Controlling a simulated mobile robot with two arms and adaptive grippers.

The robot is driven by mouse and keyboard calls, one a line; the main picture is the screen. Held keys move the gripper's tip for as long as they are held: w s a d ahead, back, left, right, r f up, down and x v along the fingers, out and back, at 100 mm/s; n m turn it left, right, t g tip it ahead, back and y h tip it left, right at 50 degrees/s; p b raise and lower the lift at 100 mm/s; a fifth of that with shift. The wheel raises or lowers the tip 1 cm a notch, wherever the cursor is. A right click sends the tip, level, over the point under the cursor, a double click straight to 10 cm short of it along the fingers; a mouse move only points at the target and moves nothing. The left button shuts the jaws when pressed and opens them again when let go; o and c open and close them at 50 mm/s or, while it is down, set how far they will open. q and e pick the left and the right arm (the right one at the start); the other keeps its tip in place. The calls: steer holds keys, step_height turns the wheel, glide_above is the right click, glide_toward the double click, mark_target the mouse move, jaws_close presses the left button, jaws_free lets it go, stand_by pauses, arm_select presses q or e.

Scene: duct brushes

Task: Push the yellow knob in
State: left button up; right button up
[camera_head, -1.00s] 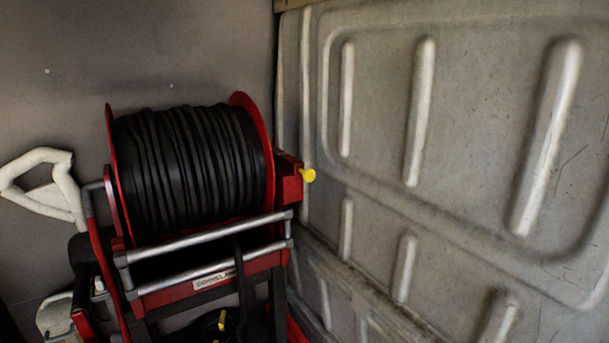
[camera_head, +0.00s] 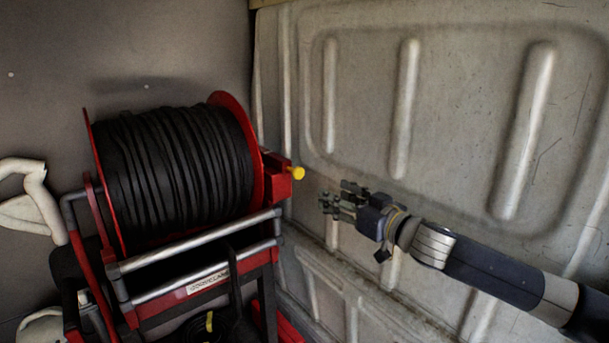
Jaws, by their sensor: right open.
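The yellow knob (camera_head: 298,173) sticks out to the right from a red box (camera_head: 277,176) on the right side of the hose reel. The reel is wound with black hose (camera_head: 175,175) between red discs. My right gripper (camera_head: 326,204) comes in from the right with its fingers pointing left. It is open and empty, and in the picture it sits a little below and to the right of the knob, apart from it. My left gripper is not in view.
The reel stands in a red frame with silver bars (camera_head: 195,241). A ribbed, pale metal wall panel (camera_head: 460,130) runs along the right, behind my right arm. A white handle-like thing (camera_head: 28,203) is at the far left.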

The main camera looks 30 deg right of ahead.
steer(key=a+r, duration=0.1)
steer(key=r, duration=0.1)
glide_toward(300, 173)
steer(key=shift+w, duration=1.5)
steer(key=shift+w+r+p, duration=0.25)
steer(key=shift+w+p, duration=0.35)
steer(key=shift+p, duration=0.25)
steer(key=shift+w+a+p, duration=0.1)
steer(key=shift+w+p, duration=0.7)
steer(key=shift+w, duration=0.35)
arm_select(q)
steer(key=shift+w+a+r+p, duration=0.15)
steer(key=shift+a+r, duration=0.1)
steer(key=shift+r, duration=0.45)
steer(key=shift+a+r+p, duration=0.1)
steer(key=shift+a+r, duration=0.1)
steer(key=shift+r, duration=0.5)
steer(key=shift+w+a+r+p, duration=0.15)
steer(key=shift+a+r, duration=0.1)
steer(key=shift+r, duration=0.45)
arm_select(e)
steer(key=shift+w+a+f, duration=0.1)
steer(key=shift+w+f, duration=0.05)
steer(key=shift+w, duration=0.3)
steer(key=shift+w+a+f, duration=0.1)
steer(key=shift+w+f, duration=0.05)
steer(key=shift+w, duration=0.3)
